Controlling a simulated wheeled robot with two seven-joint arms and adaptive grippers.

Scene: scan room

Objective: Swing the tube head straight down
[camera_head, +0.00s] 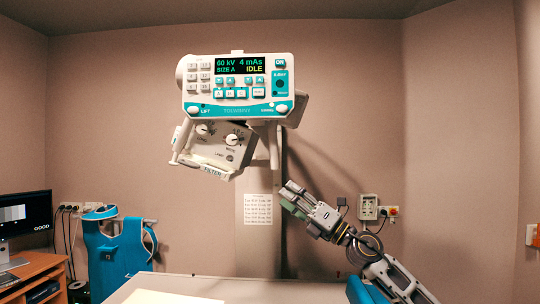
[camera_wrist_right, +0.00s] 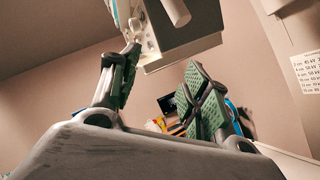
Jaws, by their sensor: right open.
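The tube head hangs on a column in the head view, with a white and teal control panel (camera_head: 238,85) whose screen reads IDLE. Below it, the pale collimator box (camera_head: 217,148) with knobs and side handles sits tilted, its lower edge sloping down to the right. My right gripper (camera_head: 287,196) is open and empty, below and right of the tube head, apart from it. In the right wrist view, the open fingers (camera_wrist_right: 163,64) stand apart, with part of the tube head (camera_wrist_right: 182,42) and a white bar (camera_wrist_right: 177,11) beyond them. My left gripper is out of view.
The column (camera_head: 258,235) with a printed chart stands beside my right gripper. A pale table (camera_head: 215,289) spans the bottom. A blue apron-like stand (camera_head: 113,252), a monitor (camera_head: 24,213) and a wooden desk (camera_head: 40,268) are at left. A wall box (camera_head: 368,206) is at right.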

